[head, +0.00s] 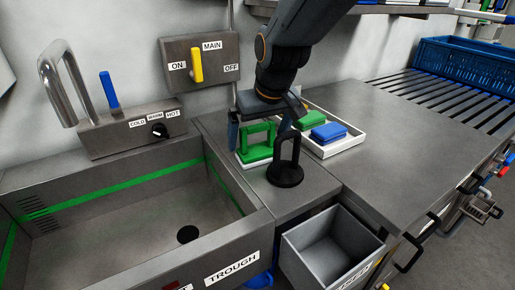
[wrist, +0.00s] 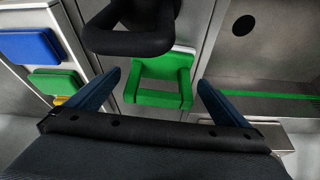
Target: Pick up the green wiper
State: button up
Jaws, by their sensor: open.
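The green wiper (head: 257,143) has a green handle on a pale base and stands on the steel counter beside the trough. My gripper (head: 260,128) is open above it, with a blue finger on either side of the handle. In the wrist view the green wiper (wrist: 160,96) lies between the two open fingertips of my gripper (wrist: 158,78), with a gap on each side. I cannot tell how far down the fingers reach. Part of the wiper's far side is hidden by a black handled object in the wrist view.
The black handled object (head: 286,175) stands close in front of the wiper; it also shows in the wrist view (wrist: 130,38). A white tray (head: 342,150) with a green block (head: 308,119) and a blue block (head: 328,131) is to the right. The trough (head: 130,225) lies left; a grey bin (head: 333,250) is in front.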

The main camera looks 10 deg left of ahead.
jog(key=shift+x, duration=0.95)
jog(key=c, duration=1.3)
